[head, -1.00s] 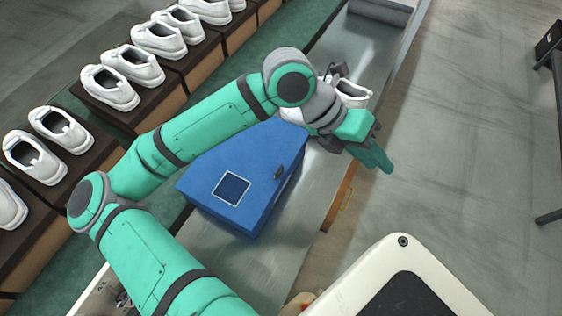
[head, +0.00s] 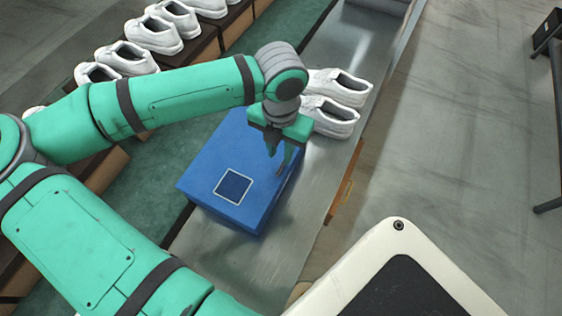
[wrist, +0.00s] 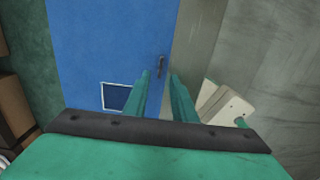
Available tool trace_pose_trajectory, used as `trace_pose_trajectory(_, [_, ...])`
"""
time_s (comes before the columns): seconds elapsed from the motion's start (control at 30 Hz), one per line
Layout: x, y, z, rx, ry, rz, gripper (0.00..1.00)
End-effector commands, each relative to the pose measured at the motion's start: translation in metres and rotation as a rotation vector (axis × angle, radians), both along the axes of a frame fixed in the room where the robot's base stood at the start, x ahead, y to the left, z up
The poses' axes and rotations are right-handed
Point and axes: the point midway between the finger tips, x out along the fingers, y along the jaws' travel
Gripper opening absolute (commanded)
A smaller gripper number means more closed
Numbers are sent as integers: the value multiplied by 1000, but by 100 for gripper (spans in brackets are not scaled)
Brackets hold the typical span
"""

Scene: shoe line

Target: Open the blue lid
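The blue lid (head: 215,160) lies shut on the blue box and has a pale-outlined dark square label. A small dark handle (wrist: 160,66) sits by the lid's right edge. In the head view the fingers partly hide the handle. My gripper (head: 279,160) is above that edge, pointing down, with the handle near its fingertips. In the wrist view my gripper (wrist: 158,77) shows its two green fingers apart with nothing between them. The handle appears just beyond the gap between the tips. I cannot tell whether either finger touches it.
The box stands on a grey metal conveyor (head: 205,245). A pair of white shoes (head: 328,115) sits behind the box on the conveyor. More white shoes (head: 150,33) stand on dark boxes at the upper left. The floor (head: 450,150) to the right is open.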

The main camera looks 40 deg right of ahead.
Motion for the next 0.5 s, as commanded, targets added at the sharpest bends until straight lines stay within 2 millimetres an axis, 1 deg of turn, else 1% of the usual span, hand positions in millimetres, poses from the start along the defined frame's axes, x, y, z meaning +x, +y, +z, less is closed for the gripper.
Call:
trace_pose_trajectory(0.03, [-1,0,-10,-1,4,-1,24])
trace_pose_trajectory(0.2, [-1,-1,-39,-2,4,-1,24])
trace_pose_trajectory(0.4, [-1,0,-61,-1,3,-1,24])
trace_pose_trajectory(0.5, [-1,-2,-66,-2,0,-4,24])
